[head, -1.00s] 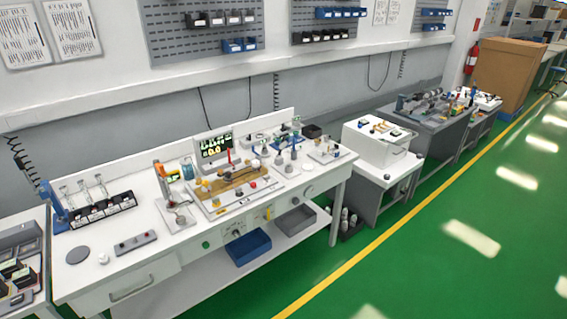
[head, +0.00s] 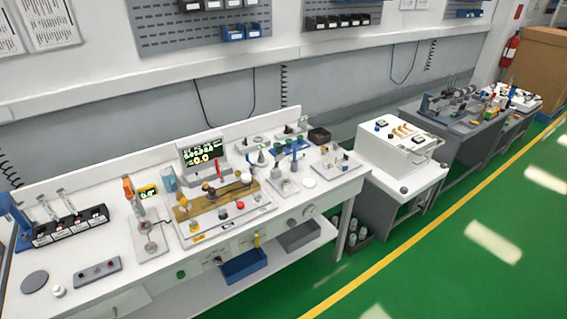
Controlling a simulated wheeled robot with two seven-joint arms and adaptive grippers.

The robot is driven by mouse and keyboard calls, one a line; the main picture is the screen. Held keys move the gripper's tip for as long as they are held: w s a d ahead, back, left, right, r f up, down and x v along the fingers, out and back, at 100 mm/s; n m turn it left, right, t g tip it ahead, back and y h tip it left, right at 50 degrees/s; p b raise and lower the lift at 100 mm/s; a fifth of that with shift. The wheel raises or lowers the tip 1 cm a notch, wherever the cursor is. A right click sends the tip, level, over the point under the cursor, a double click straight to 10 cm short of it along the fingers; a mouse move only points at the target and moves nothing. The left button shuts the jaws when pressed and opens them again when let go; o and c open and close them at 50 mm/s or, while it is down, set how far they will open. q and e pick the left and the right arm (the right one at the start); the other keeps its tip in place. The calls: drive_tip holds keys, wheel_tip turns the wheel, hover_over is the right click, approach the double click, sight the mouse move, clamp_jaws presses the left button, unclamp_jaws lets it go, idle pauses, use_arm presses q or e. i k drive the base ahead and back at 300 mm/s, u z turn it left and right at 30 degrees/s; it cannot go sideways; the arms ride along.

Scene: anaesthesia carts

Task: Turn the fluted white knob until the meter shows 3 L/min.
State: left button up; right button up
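Neither of my grippers shows in the head view. A dark meter screen (head: 201,156) stands at the back of the long white bench. A small white knob-like piece (head: 59,291) is on the bench top at the front left. I cannot tell from here whether either one is fluted.
The white bench (head: 110,247) is crowded with small fixtures. A blue bin (head: 243,267) and a grey bin (head: 299,237) are on its lower shelf. A white box (head: 398,150) stands on a cart to the right. The green floor (head: 440,270) at the right is clear.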

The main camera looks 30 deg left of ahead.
sight(246, 178)
drive_tip(key=u, duration=0.05)
drive_tip(key=i, duration=0.8)
drive_tip(key=u, duration=0.85)
drive_tip(key=i, duration=0.65)
drive_tip(key=u, duration=0.8)
